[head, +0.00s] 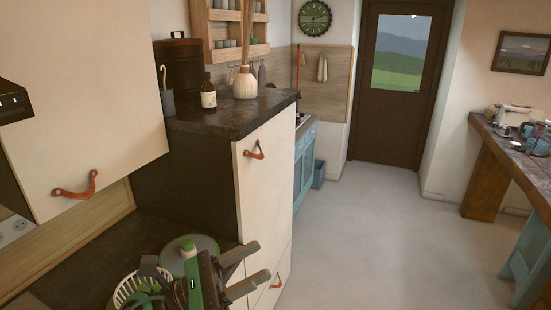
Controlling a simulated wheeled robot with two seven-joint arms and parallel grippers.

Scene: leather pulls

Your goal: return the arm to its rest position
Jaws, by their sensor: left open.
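My left gripper (258,263) is low in the head view, with its two fingers apart, pointing right, and nothing between them. It appears in front of the dark counter and the lower part of the cream tall cabinet (268,190). A lower leather pull (278,281) shows just right of the lower fingertip; I cannot tell how near it is in depth. Another leather pull (255,150) is higher on that cabinet, and a third (76,187) is on the cream wall cabinet (85,100) at left. My right gripper is not in view.
Behind my gripper, a green pan or lid (189,250) and a white rack (130,288) are on the counter. A bottle (208,95) and vase (245,84) stand on the tall cabinet. The floor (380,240) is clear toward the brown door (398,125); a wooden counter (510,150) stands right.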

